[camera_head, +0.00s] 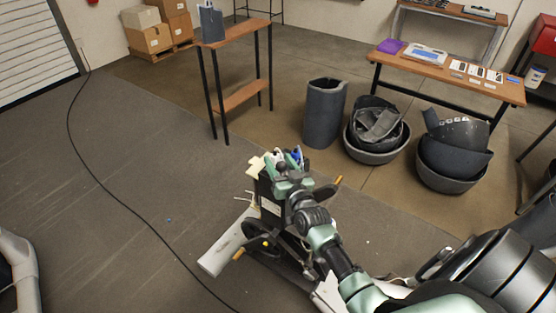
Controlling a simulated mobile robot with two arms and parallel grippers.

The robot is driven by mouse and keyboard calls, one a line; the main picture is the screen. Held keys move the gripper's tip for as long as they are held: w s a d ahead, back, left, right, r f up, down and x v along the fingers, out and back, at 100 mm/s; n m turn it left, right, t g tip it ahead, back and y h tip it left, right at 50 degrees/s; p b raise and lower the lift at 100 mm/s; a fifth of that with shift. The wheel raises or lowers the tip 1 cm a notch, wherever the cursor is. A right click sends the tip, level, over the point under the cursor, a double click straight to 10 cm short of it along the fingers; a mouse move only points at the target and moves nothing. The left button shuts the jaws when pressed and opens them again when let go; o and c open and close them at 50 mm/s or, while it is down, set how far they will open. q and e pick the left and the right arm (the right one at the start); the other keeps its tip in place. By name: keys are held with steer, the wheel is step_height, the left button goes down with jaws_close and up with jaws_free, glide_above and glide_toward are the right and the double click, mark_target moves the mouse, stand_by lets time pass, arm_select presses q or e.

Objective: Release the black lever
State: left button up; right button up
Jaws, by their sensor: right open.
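The black machine body (268,207), with a pale label, stands on the floor in the middle of the head view. A round dark wheel (262,238) shows low on it, and a pale rail (224,246) runs out at its lower left. My right gripper (284,170) is over the top of the machine, open, with the arm coming in from the lower right. The black lever cannot be told apart from the dark parts around the gripper. Whether the gripper touches it is hidden. My left gripper is out of view.
A narrow wooden stand (238,33) is behind the machine. A dark cylinder (324,115) and basins (450,178) stand at right, below a wooden table (442,72). A black cable (88,160) crosses the floor at left, which is otherwise mostly clear.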

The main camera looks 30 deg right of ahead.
mark_target(284, 170)
steer(key=s, duration=0.3)
steer(key=s+a+b, duration=0.1)
steer(key=s, duration=0.2)
steer(key=shift+s+a+r, duration=0.1)
steer(key=shift+s+a, duration=0.05)
steer(key=shift+s, duration=0.15)
